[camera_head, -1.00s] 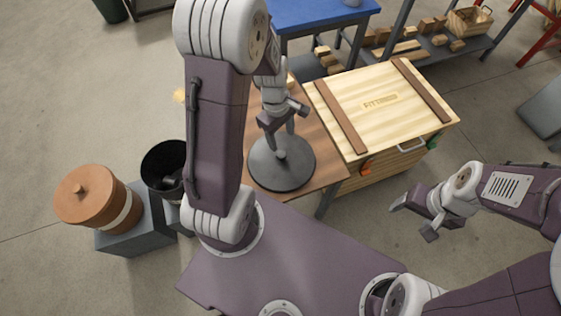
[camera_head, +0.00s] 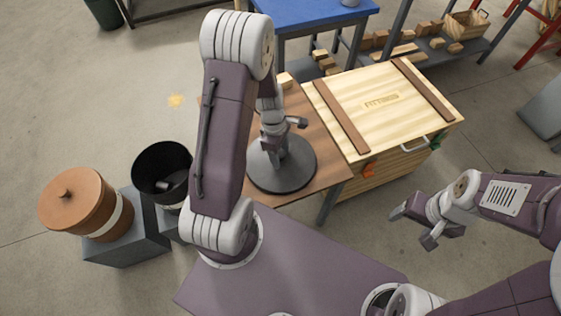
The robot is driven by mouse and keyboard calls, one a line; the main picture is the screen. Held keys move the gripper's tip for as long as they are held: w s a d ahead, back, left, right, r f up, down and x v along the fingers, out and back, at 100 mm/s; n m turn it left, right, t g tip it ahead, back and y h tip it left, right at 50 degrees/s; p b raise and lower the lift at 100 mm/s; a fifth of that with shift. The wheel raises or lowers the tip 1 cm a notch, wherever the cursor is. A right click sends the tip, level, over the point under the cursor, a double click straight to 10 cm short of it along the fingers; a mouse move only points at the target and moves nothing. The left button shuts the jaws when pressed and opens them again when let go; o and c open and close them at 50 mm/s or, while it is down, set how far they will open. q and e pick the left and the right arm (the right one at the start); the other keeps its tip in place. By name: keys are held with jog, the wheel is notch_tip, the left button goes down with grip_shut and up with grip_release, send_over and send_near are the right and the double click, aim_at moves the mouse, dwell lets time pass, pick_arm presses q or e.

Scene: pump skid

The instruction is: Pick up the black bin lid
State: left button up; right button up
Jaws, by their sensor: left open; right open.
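The black bin lid (camera_head: 298,172) is a dark round disc lying flat on the brown wooden table (camera_head: 318,130). My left gripper (camera_head: 281,157) is open and points down over the middle of the lid. Its fingers are low at the knob; the arm and fingers partly hide the knob, and I cannot tell whether they touch it. The black bin (camera_head: 160,160) stands open left of my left arm, with something grey inside. My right gripper (camera_head: 414,228) is open and empty over the floor at the right.
A terracotta pot with a lid (camera_head: 75,198) stands on a grey block (camera_head: 128,245) at the left. A wooden crate (camera_head: 385,105) with orange and green parts adjoins the table's right side. A blue table (camera_head: 310,14) stands behind.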

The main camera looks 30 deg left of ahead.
pick_arm(q)
jog(key=shift+f, duration=0.25)
grip_shut()
